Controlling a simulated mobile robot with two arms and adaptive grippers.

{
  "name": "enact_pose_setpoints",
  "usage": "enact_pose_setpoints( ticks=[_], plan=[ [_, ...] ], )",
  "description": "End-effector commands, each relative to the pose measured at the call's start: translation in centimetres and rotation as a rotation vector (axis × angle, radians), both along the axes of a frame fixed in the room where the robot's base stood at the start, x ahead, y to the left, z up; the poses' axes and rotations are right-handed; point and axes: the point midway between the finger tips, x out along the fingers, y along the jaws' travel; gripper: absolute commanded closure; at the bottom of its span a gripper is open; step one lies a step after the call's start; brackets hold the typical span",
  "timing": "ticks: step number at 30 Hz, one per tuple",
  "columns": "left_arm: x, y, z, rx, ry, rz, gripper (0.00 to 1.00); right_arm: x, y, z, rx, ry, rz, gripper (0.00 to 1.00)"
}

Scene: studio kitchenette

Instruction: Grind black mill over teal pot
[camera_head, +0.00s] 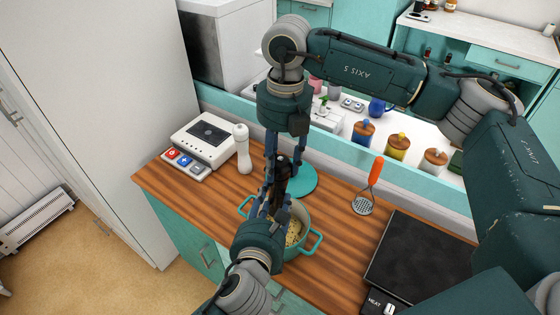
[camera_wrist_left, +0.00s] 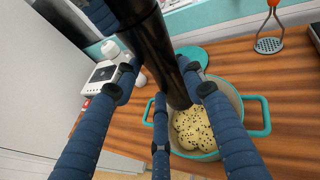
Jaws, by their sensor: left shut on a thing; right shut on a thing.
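The black mill (camera_head: 283,172) is upright or slightly tilted above the teal pot (camera_head: 312,240). My left gripper (camera_head: 274,194) comes from below and is shut on the mill's lower part. My right gripper (camera_head: 279,158) comes down from above and is shut on its upper part; the fingers hide much of it. Pale lumpy food (camera_wrist_left: 195,130) with black specks lies in the pot.
A white mill (camera_head: 243,150) stands left of the pot, beside a white device (camera_head: 205,138) with coloured buttons. A teal disc (camera_head: 303,181) lies behind the pot. An orange-handled masher (camera_head: 374,178) and a dark hotplate (camera_head: 420,258) are to the right.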

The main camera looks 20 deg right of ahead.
Motion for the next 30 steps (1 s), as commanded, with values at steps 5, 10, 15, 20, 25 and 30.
enact_pose_setpoints(
  ticks=[5,10,15,20,25,30],
  plan=[
    [-0.19,-0.19,0.09,-0.001,-0.002,-0.006,0.96,0.27,-0.17,0.08,0.006,-0.004,-0.147,0.86],
    [-0.2,-0.19,0.08,0.0,-0.002,-0.007,0.96,0.28,-0.19,0.07,0.012,0.0,-0.253,0.86],
    [-0.2,-0.2,0.07,0.0,-0.002,-0.007,0.96,0.28,-0.19,0.09,0.016,0.003,-0.324,0.86],
    [-0.21,-0.19,0.08,-0.001,-0.002,-0.006,0.96,0.29,-0.2,0.1,0.018,0.005,-0.359,0.86],
    [-0.22,-0.19,0.07,-0.001,-0.001,-0.006,0.96,0.3,-0.2,0.11,0.018,0.005,-0.373,0.86],
    [-0.22,-0.19,0.07,-0.001,-0.001,-0.006,0.96,0.31,-0.21,0.11,0.018,0.005,-0.373,0.86]
  ],
)
